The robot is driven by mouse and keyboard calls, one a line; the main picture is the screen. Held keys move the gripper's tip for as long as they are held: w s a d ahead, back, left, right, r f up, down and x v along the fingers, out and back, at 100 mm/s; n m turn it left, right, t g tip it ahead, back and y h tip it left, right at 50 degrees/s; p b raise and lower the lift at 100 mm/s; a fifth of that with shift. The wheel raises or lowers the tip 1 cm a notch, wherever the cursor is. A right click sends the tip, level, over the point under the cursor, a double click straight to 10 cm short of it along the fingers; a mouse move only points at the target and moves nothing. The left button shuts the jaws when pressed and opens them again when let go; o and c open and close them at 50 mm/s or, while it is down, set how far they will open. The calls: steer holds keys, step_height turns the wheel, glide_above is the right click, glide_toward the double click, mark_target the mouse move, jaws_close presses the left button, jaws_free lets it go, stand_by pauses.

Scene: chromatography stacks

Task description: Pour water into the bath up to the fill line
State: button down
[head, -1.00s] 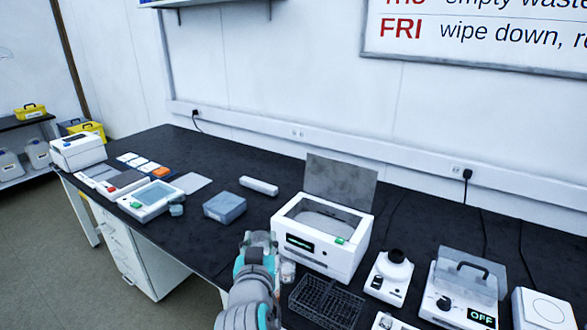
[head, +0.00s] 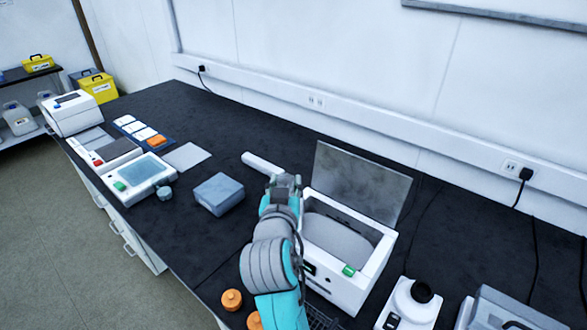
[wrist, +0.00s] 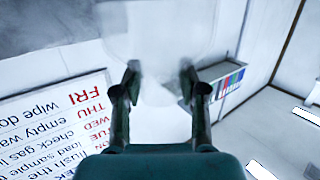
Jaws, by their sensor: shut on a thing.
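The bath is a white box (head: 375,272) with a grey interior, a green button on its front and its grey lid (head: 355,185) raised at the back. No fill line can be made out inside it. My gripper (head: 284,183) is at the left end of the bath, around the height of its rim or above. In the wrist view my gripper (wrist: 160,74) is shut on a clear, see-through vessel (wrist: 155,32), which runs out of the top of that view. The vessel is not distinct in the head view. Its water level cannot be told.
Orange-topped items (head: 231,299) are near the front edge. A white device with a black top (head: 412,302) stands to the right. The bench behind is clear.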

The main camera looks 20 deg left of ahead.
steer(key=shift+w+r, duration=0.15)
steer(key=shift+w, duration=0.25)
steer(key=shift+w+d+r+m, duration=0.1)
steer(key=shift+w+d+m, duration=0.1)
steer(key=shift+d+m, duration=0.25)
steer(key=shift+w+d+r+m, duration=0.1)
steer(key=shift+w+d+m, duration=0.05)
steer(key=shift+d+m, duration=0.25)
steer(key=shift+w+d+m+g+y, duration=0.3)
steer(key=shift+d+m+g, duration=0.1)
steer(key=shift+d+m, duration=0.35)
steer(key=shift+d+f+m, duration=0.1)
steer(key=shift+d+m, duration=0.05)
steer(key=shift+m, duration=0.15)
steer(key=shift+w+d+f+m, duration=0.1)
steer(key=shift+w+d+m, duration=0.05)
steer(key=shift+d+m, duration=0.2)
steer(key=shift+f+m+g+y, duration=0.2)
steer(key=shift+m+g+y, duration=0.1)
steer(key=shift+m, duration=0.15)
